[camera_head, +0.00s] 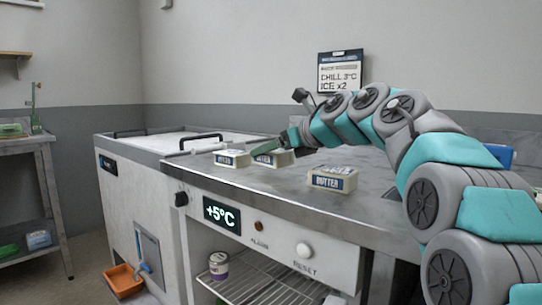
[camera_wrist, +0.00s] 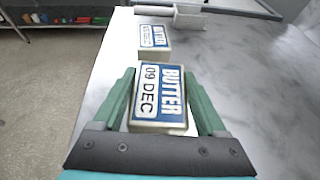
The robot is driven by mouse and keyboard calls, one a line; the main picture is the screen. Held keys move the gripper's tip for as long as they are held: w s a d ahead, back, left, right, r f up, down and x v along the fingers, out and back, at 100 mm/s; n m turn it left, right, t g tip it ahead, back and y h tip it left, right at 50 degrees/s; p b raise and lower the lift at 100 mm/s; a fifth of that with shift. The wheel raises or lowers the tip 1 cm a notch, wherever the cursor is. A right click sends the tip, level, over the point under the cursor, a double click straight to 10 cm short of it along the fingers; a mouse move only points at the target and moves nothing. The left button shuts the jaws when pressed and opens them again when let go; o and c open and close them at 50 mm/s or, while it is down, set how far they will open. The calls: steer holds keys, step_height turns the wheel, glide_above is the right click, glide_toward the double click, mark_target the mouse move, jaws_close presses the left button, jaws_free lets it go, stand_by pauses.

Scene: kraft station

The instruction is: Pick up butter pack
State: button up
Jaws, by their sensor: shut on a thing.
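Several white and blue butter packs are on the steel counter (camera_head: 300,185). My gripper (camera_head: 268,150) is shut on the middle butter pack (camera_head: 278,159), with one green finger on each side of it. In the wrist view, this pack (camera_wrist: 160,98) shows its label "BUTTER 09 DEC" between the fingers of my gripper (camera_wrist: 160,95). I cannot tell whether it touches the counter. A second pack (camera_head: 231,159) stands to the left, and it shows just beyond the held one in the wrist view (camera_wrist: 155,41). A third pack (camera_head: 332,180) sits to the right, nearer the front edge.
A chest with a pale top and black handles (camera_head: 215,137) adjoins the counter at the left. Below the counter are a "+5°C" display (camera_head: 221,215) and a wire shelf (camera_head: 275,288) with a jar (camera_head: 218,265). An orange bin (camera_head: 123,281) is low at the left.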

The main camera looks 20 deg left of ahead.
steer(key=shift+w+r, duration=0.1)
steer(key=shift+r, duration=0.5)
steer(key=shift+s+d+r, duration=0.1)
steer(key=shift+s+d, duration=0.15)
steer(key=shift+s, duration=0.35)
steer(key=shift+s+d, duration=0.3)
steer(key=shift+s, duration=0.2)
steer(key=s+d, duration=0.2)
steer(key=s, duration=0.2)
steer(key=s+d+b, duration=0.1)
steer(key=s+d, duration=0.1)
steer(key=s, duration=0.2)
steer(key=s+d+r, duration=0.1)
steer(key=s+d, duration=0.1)
steer(key=s, duration=0.2)
steer(key=shift+d+r+b, duration=0.1)
steer(key=shift+d+b, duration=0.1)
steer(key=shift+b, duration=0.15)
